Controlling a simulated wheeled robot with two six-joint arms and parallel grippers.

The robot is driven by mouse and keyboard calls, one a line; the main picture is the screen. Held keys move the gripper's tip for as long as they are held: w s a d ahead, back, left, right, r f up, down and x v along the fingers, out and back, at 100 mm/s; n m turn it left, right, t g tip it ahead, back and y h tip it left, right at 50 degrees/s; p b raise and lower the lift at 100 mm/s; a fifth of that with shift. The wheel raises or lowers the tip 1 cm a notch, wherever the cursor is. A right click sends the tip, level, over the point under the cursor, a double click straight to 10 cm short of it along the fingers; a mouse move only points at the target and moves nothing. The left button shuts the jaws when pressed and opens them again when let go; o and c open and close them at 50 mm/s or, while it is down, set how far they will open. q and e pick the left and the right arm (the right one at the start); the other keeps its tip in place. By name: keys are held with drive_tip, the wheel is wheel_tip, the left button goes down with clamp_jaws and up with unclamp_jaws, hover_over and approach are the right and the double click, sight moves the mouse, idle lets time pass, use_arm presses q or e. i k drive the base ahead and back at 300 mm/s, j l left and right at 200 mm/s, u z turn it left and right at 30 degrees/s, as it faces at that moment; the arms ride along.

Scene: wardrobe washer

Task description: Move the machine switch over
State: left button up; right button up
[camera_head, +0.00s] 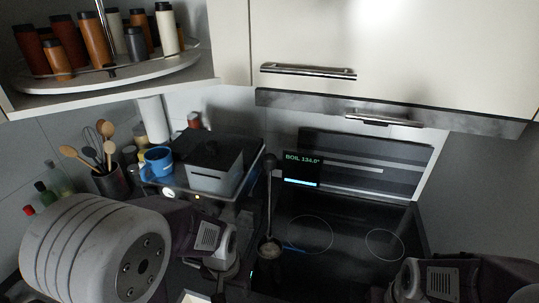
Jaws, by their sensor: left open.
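A dark machine with a light grey box-shaped front (214,178) stands on the counter at the left of the stove. A round white dial (168,193) and a small orange light show low at its front. I cannot tell for sure which part is its switch. My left gripper (228,262) is open, below and in front of the machine, and I see nothing between its fingers. My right gripper (402,283) is only partly in view at the bottom right, and its jaws are not clear.
A blue mug (157,164) stands left of the machine, beside a holder of wooden utensils (110,181). A long-handled ladle (268,247) is at the black stove's (343,258) left edge. A display (302,169) reads BOIL 134.0°. Cupboards hang above.

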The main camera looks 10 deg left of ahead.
sight(149, 191)
drive_tip(key=u, duration=1.6)
drive_tip(key=k+j+u, duration=0.15)
drive_tip(key=j+u, duration=0.15)
drive_tip(key=j, duration=0.25)
drive_tip(key=j+u, duration=0.3)
drive_tip(key=j, duration=0.2)
drive_tip(key=k, duration=0.05)
